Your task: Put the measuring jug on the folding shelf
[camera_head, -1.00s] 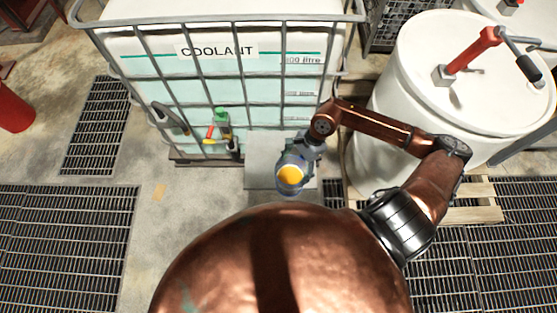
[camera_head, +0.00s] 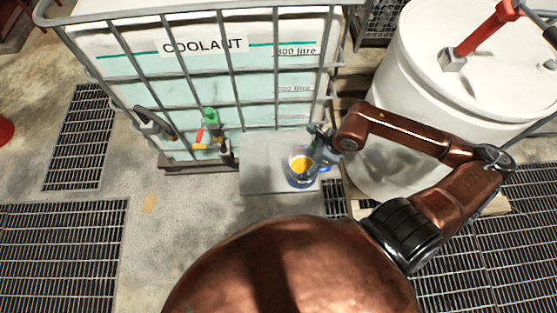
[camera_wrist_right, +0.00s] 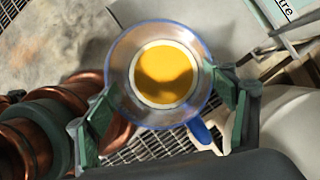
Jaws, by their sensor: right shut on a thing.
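The measuring jug (camera_head: 300,171) is clear with a blue rim and holds orange-yellow liquid. It looks upright. My right gripper (camera_head: 318,153) is shut on it, and in the right wrist view the two green-grey fingers flank the jug (camera_wrist_right: 118,72), whose blue handle points down and right. The folding shelf (camera_head: 261,163) is a flat grey plate at the foot of the coolant tank. The jug is over the shelf's right part, near its front right corner. I cannot tell whether its base touches the plate. My left gripper is not in view.
The caged coolant tank (camera_head: 205,75) stands just behind the shelf, with a green and red tap (camera_head: 209,122) left of it. A white drum (camera_head: 420,70) with a red pump (camera_head: 483,38) stands at the right. The shelf's left part is bare. Floor gratings (camera_head: 62,250) lie around.

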